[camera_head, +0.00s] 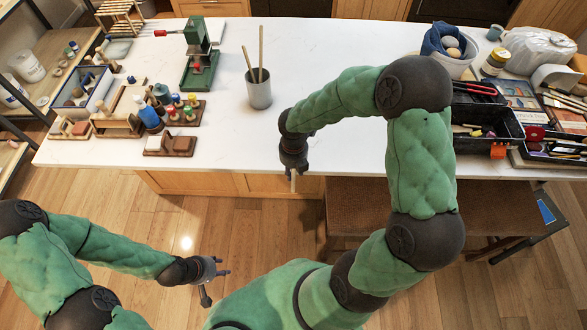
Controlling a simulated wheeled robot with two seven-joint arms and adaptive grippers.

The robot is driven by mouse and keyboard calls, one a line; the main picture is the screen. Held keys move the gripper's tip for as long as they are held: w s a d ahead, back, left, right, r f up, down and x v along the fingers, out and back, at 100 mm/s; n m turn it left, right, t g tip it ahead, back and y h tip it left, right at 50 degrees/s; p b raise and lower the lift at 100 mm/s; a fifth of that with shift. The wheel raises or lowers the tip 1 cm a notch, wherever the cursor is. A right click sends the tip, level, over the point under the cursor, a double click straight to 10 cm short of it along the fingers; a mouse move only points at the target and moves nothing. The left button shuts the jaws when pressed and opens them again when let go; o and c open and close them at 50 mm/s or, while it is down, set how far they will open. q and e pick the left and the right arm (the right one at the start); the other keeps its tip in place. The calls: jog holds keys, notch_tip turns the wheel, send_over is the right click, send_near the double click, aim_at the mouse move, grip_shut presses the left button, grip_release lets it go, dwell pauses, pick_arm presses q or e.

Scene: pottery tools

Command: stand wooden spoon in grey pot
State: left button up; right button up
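The grey pot (259,93) stands upright on the white table, left of my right gripper. Two thin wooden handles (261,50) lean up out of it. My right gripper (293,168) is at the table's front edge, in front of and to the right of the pot. A short pale wooden stick (293,183), seemingly part of the wooden spoon, sticks out from between its fingers; the rest is hidden by the gripper. My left gripper (216,283) is low over the floor in front of the table, fingers spread, with nothing visible between them.
A green clamp-like device (199,60) stands left of the pot. Wooden racks and small bottles (150,118) fill the table's left. Black tool trays (487,125) and a blue-lined bucket (450,50) are at right. The white tabletop (235,145) around the pot is clear.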

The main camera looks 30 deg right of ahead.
aim_at(294, 177)
jog(key=shift+f+b, duration=0.85)
jog(key=shift+f, duration=1.05)
jog(key=shift+c, duration=0.2)
grip_shut()
jog(key=s+a+r+p, duration=0.1)
jog(key=s+r+p, duration=0.1)
jog(key=r+p, duration=0.7)
jog(key=s+a+r+p, duration=0.1)
jog(key=s+r+p, duration=0.1)
jog(key=r+p, duration=0.7)
notch_tip(294, 177, up, 2)
jog(key=shift+a+p, duration=0.3)
jog(key=shift+a, duration=0.05)
dwell(0.6)
jog(key=shift+s, duration=0.15)
dwell(0.4)
